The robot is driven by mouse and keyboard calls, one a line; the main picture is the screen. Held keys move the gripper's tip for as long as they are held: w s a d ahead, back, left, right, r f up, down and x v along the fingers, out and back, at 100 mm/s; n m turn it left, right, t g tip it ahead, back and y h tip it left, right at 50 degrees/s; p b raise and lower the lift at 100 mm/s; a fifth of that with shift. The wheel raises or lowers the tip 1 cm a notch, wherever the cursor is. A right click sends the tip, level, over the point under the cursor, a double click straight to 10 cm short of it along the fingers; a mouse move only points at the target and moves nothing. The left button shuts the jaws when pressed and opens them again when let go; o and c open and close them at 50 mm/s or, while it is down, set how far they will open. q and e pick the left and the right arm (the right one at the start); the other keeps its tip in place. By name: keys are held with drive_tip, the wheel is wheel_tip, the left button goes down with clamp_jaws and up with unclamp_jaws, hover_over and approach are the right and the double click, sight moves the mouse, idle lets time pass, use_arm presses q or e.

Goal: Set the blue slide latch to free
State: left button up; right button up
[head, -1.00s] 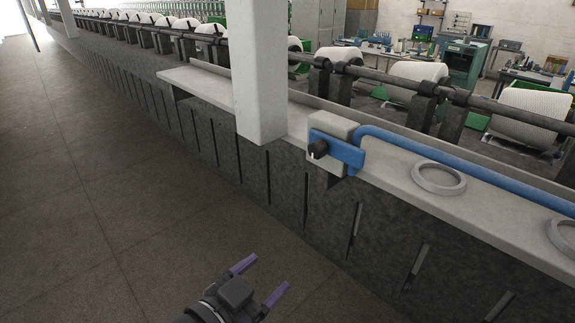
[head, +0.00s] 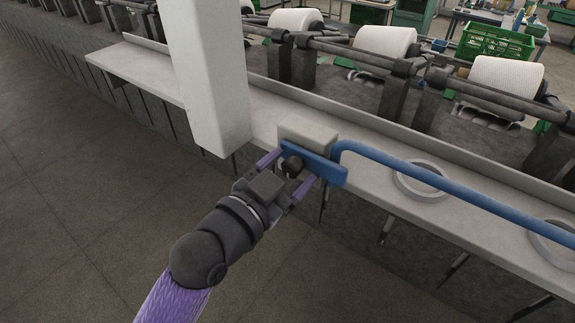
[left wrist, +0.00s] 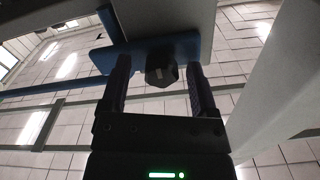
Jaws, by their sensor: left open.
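The blue slide latch (head: 325,169) is a flat blue plate on the front of a pale grey block (head: 308,135) at the edge of the shelf. A black knob (head: 291,166) sticks out from the latch. My left gripper (head: 287,172) is open, with one purple finger on each side of the knob. In the left wrist view the blue latch plate (left wrist: 190,47) lies beyond the fingertips. The black knob (left wrist: 161,72) sits between the two open fingers there, with gaps at its sides. My right gripper is not in view.
A blue rail (head: 430,178) runs right from beside the latch, above the pale shelf (head: 480,225). Grey rings (head: 422,194) lie on the shelf. A white post (head: 208,80) stands just left of the block. White yarn cones (head: 385,41) sit behind.

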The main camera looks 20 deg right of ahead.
use_arm(q)
drive_tip(key=shift+w, duration=0.1)
clamp_jaws()
idle(1.3)
